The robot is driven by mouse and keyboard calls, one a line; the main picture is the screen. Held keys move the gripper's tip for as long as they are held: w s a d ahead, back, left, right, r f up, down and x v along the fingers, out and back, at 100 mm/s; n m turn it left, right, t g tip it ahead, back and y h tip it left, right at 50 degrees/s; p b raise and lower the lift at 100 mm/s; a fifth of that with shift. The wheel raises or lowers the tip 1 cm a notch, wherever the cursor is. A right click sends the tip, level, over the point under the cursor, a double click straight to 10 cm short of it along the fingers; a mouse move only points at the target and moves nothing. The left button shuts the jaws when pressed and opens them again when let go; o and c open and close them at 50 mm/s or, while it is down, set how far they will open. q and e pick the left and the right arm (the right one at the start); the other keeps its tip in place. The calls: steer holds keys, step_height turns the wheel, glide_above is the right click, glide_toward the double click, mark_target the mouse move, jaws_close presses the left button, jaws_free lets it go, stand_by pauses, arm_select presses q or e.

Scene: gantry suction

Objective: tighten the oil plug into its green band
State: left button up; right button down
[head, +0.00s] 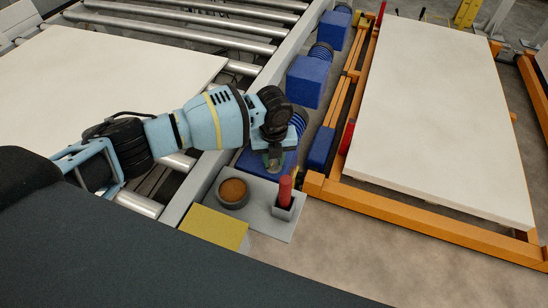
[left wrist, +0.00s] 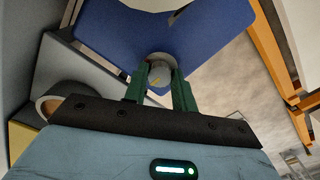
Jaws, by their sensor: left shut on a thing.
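The oil plug (left wrist: 159,68) is a grey round cap with a thin yellow mark on it, against a blue drive housing (left wrist: 165,25) in the left wrist view. The two green fingers of my left gripper (left wrist: 160,78) stand on either side of the plug and are shut on it. In the head view my left gripper (head: 274,162) reaches down at the near end of the blue housing (head: 246,160) beside the conveyor and hides the plug. I cannot make out a green band apart from the green fingers. My right gripper is in neither view.
A grey tray (head: 262,224) near the gripper holds a round cup with brown contents (head: 232,191) and a red-handled tool (head: 285,190) in a socket. A yellow pad (head: 213,228) lies nearer. An orange frame (head: 400,216) with a white slab stands to the right.

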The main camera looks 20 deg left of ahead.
mark_target(274, 161)
arm_select(q)
steer(key=shift+m, duration=1)
steer(key=o, duration=1)
steer(key=shift+r, duration=3.95)
